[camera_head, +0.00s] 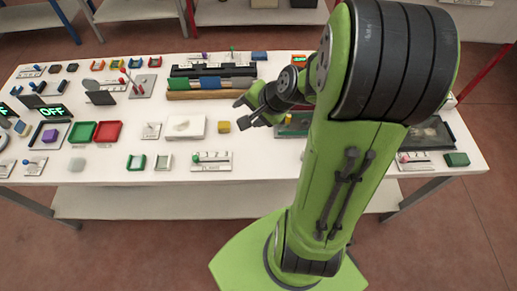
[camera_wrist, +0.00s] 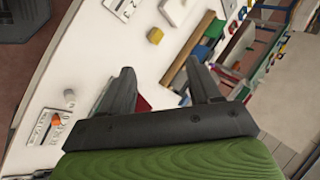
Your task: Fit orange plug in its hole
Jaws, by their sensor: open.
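My gripper (camera_head: 249,110) is held over the middle of the white table, with its fingers toward the left. In the wrist view my gripper (camera_wrist: 160,68) has its two fingers spread, with nothing held between them. A small orange-yellow piece (camera_head: 289,118) shows on a green plate (camera_head: 290,130), partly behind my arm. It may be the orange plug; I cannot tell for sure. I cannot make out the plug's hole.
A wooden rail (camera_head: 212,95) with coloured blocks lies behind my gripper. A white panel (camera_head: 184,127) is to the left. Green and red trays (camera_head: 107,131) and a slider panel (camera_head: 212,161) stand nearer the front. My arm hides part of the table's right side.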

